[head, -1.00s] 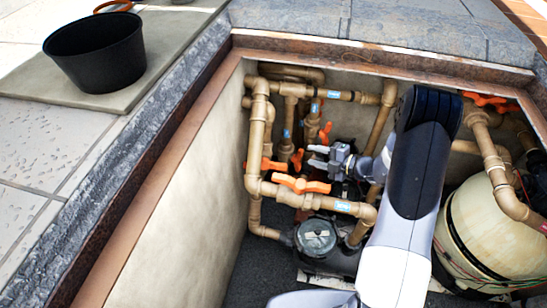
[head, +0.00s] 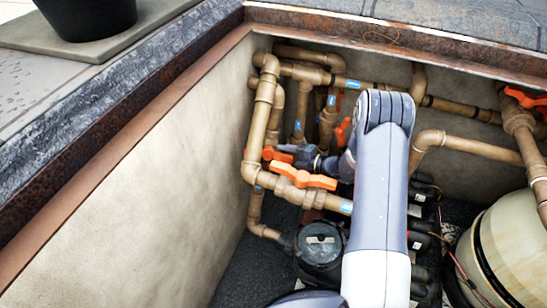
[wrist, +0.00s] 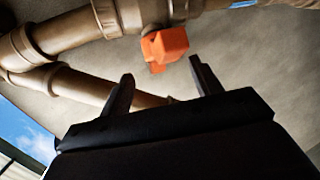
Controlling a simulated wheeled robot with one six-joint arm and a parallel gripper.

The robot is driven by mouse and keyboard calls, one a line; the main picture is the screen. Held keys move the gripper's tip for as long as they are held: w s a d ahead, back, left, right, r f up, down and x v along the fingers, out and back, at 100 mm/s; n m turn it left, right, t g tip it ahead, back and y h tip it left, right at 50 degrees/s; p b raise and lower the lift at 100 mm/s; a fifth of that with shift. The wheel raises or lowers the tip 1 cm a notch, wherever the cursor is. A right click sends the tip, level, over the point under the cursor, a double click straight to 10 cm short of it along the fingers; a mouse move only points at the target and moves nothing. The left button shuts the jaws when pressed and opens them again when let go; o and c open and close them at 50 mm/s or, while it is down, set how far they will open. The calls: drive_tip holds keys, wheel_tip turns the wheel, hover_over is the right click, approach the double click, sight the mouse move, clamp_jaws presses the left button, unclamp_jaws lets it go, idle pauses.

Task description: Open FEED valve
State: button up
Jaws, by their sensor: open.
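Several orange valve handles sit on the tan pipes. One handle (head: 305,179) lies on the front pipe, and another handle (head: 272,154) is just behind it, beside my gripper (head: 291,151). Blue labels (head: 346,207) are on the pipes, too small to read, so I cannot tell which valve is FEED. In the wrist view an orange handle (wrist: 165,45) is on a tan pipe, just beyond and between the two dark fingers of my gripper (wrist: 161,68). The fingers are apart with nothing between them. In the head view my arm hides part of the pipework.
A dark pump with a round lid (head: 320,243) stands below the pipes. A cream tank (head: 500,250) is at the right. The pit's concrete wall (head: 140,195) is at the left, with a rusty rim (head: 330,25) behind. A black pot (head: 88,15) stands outside.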

sight(270, 155)
drive_tip(key=x, duration=0.5)
drive_tip(key=shift+r, duration=0.1)
clamp_jaws()
idle(0.6)
